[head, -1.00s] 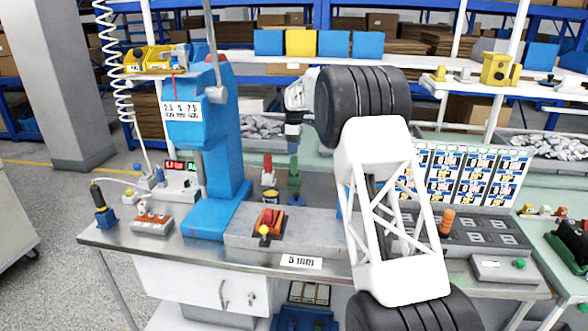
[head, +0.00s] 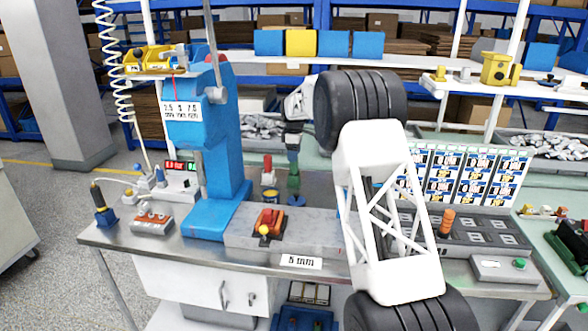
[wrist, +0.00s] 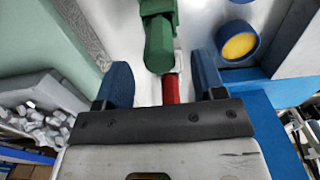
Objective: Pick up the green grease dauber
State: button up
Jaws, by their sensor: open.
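The green grease dauber (head: 293,181) stands upright on the bench behind the grey fixture. In the wrist view the green dauber (wrist: 159,45) lies just ahead of the gap between the fingers, a little left of its middle. My gripper (head: 292,150) is open and points down right above the dauber in the head view. Its two blue fingers (wrist: 163,72) stand apart in the wrist view, with nothing held between them. Whether a finger touches the dauber cannot be told.
A red dauber-like piece (head: 267,165) stands close to the left, and its red part (wrist: 171,90) shows between the fingers. A yellow-topped blue pot (head: 270,195) is in front. The blue press (head: 222,150) rises at left.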

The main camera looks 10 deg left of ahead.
aim_at(294, 170)
jog(key=shift+f, duration=2.1)
jog(key=c, duration=1)
